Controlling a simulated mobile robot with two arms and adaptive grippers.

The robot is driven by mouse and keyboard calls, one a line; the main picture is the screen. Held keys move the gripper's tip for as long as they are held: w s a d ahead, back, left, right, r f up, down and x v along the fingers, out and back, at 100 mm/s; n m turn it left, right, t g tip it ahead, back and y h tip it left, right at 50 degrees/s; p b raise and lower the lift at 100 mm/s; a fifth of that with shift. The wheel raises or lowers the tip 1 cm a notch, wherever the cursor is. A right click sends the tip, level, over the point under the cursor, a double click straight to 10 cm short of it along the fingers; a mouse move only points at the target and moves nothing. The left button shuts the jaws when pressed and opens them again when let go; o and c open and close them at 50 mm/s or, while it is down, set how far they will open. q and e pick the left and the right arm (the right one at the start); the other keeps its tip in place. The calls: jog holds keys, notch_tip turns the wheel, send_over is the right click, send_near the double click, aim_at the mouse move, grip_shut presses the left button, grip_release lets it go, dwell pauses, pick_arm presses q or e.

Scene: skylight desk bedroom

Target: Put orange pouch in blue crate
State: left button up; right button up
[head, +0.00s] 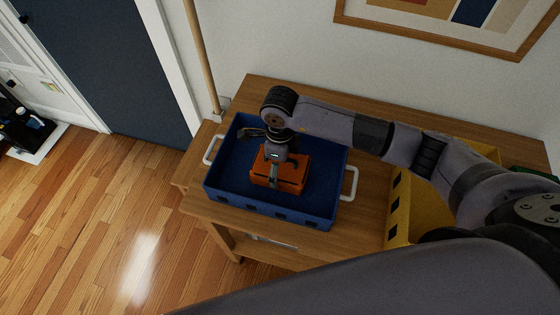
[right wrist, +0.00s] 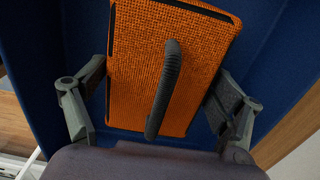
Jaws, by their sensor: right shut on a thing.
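The orange pouch (head: 281,170) is inside the walls of the blue crate (head: 327,203). I cannot tell whether it touches the crate floor. My right gripper (head: 276,172) reaches down over the pouch and is shut on it. In the right wrist view, the woven orange pouch (right wrist: 208,45), with a dark grey handle, lies between the two fingers of my right gripper (right wrist: 158,105). The blue crate (right wrist: 278,62) shows around it there. My left gripper is not in view.
The crate has white handles and stands on a wooden table (head: 262,92). A yellow crate (head: 400,208) stands to its right, partly behind my arm. A wooden pole (head: 202,58) stands by the wall behind.

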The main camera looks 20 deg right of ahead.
jog(key=shift+f, duration=0.1)
jog(key=o, duration=0.9)
jog(key=shift+o, duration=1.3)
jog(key=shift+r, duration=0.25)
notch_tip(320, 180, up, 10)
jog(key=b, duration=0.3)
jog(key=shift+r, duration=0.9)
